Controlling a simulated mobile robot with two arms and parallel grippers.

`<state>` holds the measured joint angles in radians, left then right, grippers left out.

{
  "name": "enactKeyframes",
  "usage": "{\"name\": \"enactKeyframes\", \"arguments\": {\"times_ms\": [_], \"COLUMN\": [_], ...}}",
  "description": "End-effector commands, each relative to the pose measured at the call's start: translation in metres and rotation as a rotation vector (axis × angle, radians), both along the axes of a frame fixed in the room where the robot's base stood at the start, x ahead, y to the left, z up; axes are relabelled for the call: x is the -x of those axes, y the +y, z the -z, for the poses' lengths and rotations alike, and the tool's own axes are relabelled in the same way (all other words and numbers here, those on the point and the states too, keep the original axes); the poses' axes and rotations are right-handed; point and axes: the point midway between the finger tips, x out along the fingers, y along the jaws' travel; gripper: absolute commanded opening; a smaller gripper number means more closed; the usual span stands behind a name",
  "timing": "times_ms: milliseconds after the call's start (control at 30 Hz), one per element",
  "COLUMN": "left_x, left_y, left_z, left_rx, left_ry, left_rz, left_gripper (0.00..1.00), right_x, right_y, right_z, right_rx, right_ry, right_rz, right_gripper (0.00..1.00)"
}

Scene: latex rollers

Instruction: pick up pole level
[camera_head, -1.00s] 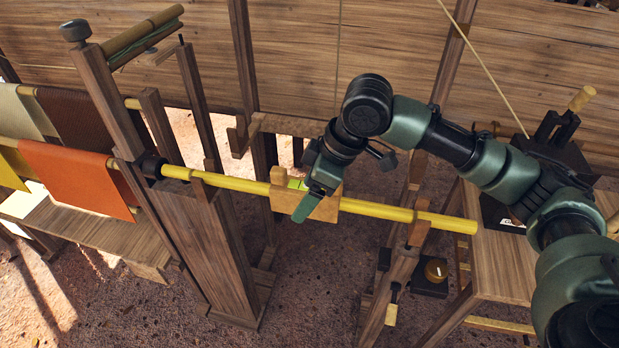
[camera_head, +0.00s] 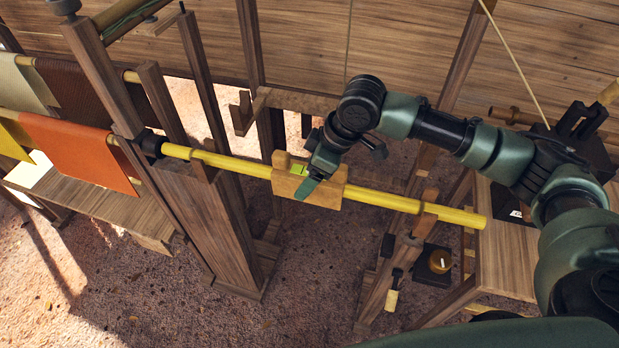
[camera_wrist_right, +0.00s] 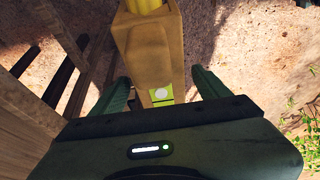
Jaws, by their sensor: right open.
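The pole level is a wooden block (camera_head: 286,183) with a bright green vial, sitting on the yellow pole (camera_head: 380,199). In the right wrist view the level (camera_wrist_right: 150,62) runs up the middle with its green vial near the lower end. My right gripper (camera_head: 307,187) is over the level in the head view and hides part of it. In the wrist view the two fingers of my right gripper (camera_wrist_right: 162,90) are apart, one on each side of the level's vial end, with gaps visible. My left gripper is not in view.
Wooden posts (camera_head: 205,215) carry the pole at the left, and a wooden stand (camera_head: 405,250) carries it at the right. An orange sheet (camera_head: 75,152) hangs at the far left. A wooden table (camera_head: 508,258) stands at the right.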

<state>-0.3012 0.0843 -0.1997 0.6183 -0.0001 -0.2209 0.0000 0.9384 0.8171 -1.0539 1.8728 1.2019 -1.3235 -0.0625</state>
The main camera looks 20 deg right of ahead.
Motion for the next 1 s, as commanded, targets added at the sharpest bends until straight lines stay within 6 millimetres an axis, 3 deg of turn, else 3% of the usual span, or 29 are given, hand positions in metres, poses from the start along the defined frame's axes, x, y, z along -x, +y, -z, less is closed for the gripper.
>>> {"name": "enactKeyframes", "arguments": {"times_ms": [100,200,400,500,833,1000], "left_x": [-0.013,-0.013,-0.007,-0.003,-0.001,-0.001], "left_y": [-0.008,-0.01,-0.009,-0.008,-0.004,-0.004], "left_z": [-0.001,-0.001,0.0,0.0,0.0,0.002], "left_rx": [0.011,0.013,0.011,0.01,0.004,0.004], "left_ry": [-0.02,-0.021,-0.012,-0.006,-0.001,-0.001], "left_rz": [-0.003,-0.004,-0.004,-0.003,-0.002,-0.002], "left_gripper": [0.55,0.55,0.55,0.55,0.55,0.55], "right_x": [0.0,0.0,0.0,-0.001,-0.001,-0.002], "right_y": [0.0,0.0,0.0,0.0,0.001,0.001], "right_z": [0.001,0.001,0.001,0.001,-0.004,-0.018], "right_rx": [0.001,0.0,0.0,0.0,-0.002,-0.002], "right_ry": [-0.001,-0.001,-0.001,-0.001,-0.004,-0.006], "right_rz": [0.0,0.0,0.0,0.0,0.001,0.001], "right_gripper": [0.76,0.76,0.21,0.0,0.0,0.0]}}
